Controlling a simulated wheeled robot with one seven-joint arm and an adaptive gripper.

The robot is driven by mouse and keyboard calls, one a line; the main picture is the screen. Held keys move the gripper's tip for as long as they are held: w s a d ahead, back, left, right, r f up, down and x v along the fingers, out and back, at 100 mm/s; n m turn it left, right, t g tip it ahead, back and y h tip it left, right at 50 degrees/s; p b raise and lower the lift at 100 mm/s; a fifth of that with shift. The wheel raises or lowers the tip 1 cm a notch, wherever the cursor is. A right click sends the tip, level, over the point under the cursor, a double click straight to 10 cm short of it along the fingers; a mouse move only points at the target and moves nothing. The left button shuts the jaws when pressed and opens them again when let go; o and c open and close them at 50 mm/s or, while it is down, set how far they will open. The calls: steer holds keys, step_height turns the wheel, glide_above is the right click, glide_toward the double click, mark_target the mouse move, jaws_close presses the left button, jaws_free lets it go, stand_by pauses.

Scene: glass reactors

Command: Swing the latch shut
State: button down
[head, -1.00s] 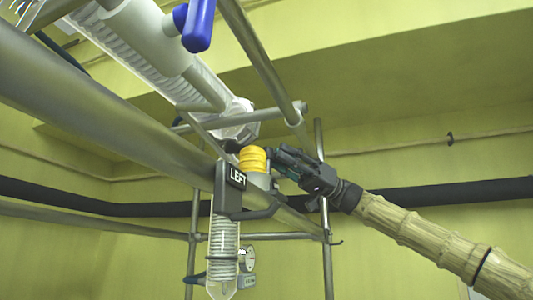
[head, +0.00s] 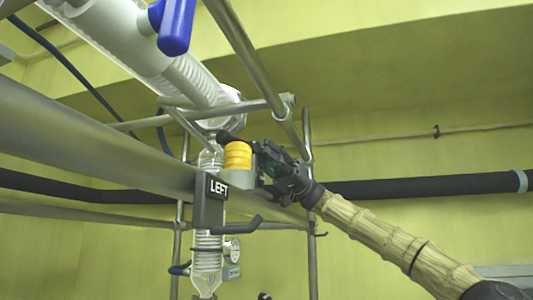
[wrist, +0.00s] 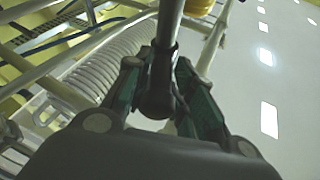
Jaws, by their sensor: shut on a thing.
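My gripper (head: 264,155) is just right of the yellow cylinder. In the wrist view my gripper (wrist: 158,70) has its fingers on both sides of a dark rod with a thick rounded end (wrist: 157,100), and is shut on it. The yellow cylinder (wrist: 198,6) shows partly at the top edge there. The fingertips are partly hidden in the head view.
A blue handle (head: 176,25) is above.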

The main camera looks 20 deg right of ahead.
steer(key=shift+w+f, duration=0.1)
steer(key=shift+f, duration=0.05)
steer(key=c, duration=1.5)
jaws_free()
steer(key=shift+o, duration=1.1)
steer(key=shift+w+d, duration=0.1)
steer(key=shift+d, duration=0.2)
steer(key=shift+a, duration=0.1)
